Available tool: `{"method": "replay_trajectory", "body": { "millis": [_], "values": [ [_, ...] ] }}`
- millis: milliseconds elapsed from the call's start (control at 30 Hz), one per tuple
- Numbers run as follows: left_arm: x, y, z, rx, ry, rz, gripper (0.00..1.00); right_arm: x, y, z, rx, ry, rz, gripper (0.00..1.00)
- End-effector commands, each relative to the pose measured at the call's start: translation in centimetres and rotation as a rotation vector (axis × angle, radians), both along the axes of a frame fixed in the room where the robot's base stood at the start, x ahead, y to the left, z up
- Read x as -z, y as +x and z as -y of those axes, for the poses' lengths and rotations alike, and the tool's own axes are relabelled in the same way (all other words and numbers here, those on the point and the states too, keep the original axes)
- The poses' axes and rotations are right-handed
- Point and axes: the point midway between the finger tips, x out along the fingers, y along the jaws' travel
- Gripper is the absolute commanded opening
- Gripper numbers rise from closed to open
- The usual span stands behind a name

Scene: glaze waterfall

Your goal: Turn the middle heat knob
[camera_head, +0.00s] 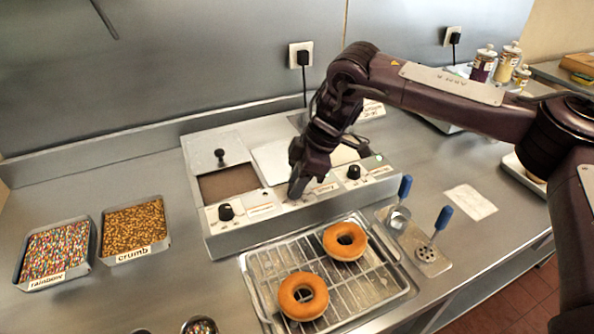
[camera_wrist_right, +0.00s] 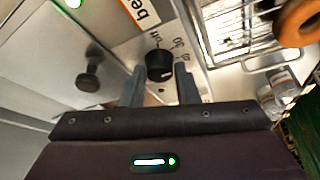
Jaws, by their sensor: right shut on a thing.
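The heat panel (camera_head: 315,208) has a black left knob (camera_head: 226,211) and a black right knob (camera_head: 353,172). My right gripper (camera_head: 296,191) is down at the middle of the panel and hides the middle knob in the head view. In the right wrist view the round black middle knob (camera_wrist_right: 160,64) sits between the two grey fingertips of my right gripper (camera_wrist_right: 161,82), which is shut on it. Printed dial marks and a label lie beside that knob. My left gripper is not in view.
A wire rack (camera_head: 375,283) with two glazed-looking doughnuts (camera_head: 303,296) stands in front of the panel. Trays of rainbow sprinkles (camera_head: 56,250) and crumb (camera_head: 136,228) are at the left. Blue-handled tools (camera_head: 443,218) stand right of the rack. A lidded well with an upright knob (camera_head: 220,154) lies behind.

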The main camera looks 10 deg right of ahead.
Motion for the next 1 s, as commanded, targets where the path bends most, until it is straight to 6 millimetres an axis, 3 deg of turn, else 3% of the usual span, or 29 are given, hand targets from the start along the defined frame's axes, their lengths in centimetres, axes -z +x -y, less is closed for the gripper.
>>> {"method": "replay_trajectory", "body": {
  "millis": [33,700,1000],
  "values": [
    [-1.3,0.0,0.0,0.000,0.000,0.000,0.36,-0.5,0.0,0.0,-0.042,0.000,-0.005,0.05],
    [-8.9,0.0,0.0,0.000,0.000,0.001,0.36,-0.6,0.4,-0.1,-0.679,-0.002,-0.003,0.05],
    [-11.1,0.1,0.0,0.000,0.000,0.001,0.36,-0.3,0.6,-0.2,-0.939,-0.006,0.000,0.05]
  ]
}}
